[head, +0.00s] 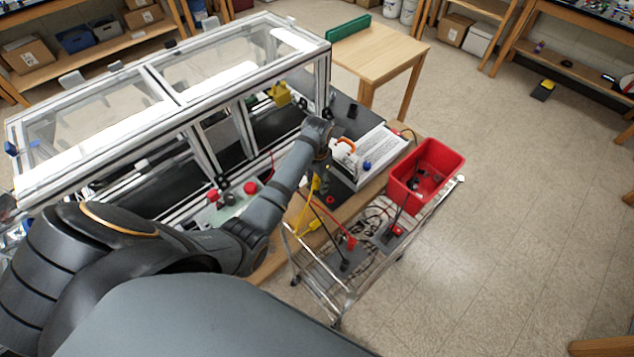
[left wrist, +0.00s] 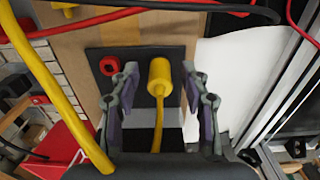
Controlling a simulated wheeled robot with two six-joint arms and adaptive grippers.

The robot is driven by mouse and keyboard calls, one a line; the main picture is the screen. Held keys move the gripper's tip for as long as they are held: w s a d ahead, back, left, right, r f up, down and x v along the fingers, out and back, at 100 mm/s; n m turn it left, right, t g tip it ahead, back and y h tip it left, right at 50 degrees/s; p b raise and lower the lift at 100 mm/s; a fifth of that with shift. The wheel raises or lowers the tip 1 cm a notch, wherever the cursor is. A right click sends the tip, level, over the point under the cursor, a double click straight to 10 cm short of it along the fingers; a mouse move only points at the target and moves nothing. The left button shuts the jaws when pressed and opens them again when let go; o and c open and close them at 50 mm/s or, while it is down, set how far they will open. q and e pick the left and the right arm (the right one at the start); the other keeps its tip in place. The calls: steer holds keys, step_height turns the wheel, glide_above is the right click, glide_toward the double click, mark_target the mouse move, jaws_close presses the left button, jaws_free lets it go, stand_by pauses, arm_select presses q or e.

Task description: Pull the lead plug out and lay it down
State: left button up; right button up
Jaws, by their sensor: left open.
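A yellow lead plug (left wrist: 160,74) stands on a dark plate (left wrist: 120,60) in the left wrist view. Its yellow cable runs from it down toward my gripper's palm. My left gripper (left wrist: 159,88) is open, with one finger on each side of the plug and a visible gap on both sides. How deep the plug sits in the plate is hidden. A red round socket (left wrist: 109,65) is on the plate, left of the plug. In the head view my left gripper (head: 328,160) is over the dark plate, largely hidden by its own wrist. My right gripper is not in view.
A thick yellow cable (left wrist: 50,85) and red and black leads cross close to the gripper. A wire cart (head: 325,275) with leads and a red bin (head: 428,170) stand to the right. The framed enclosure (head: 150,75) is at the left.

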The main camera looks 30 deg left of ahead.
mark_target(317, 179)
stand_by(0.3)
arm_select(q)
jaws_close()
stand_by(0.3)
steer(key=shift+r, duration=3)
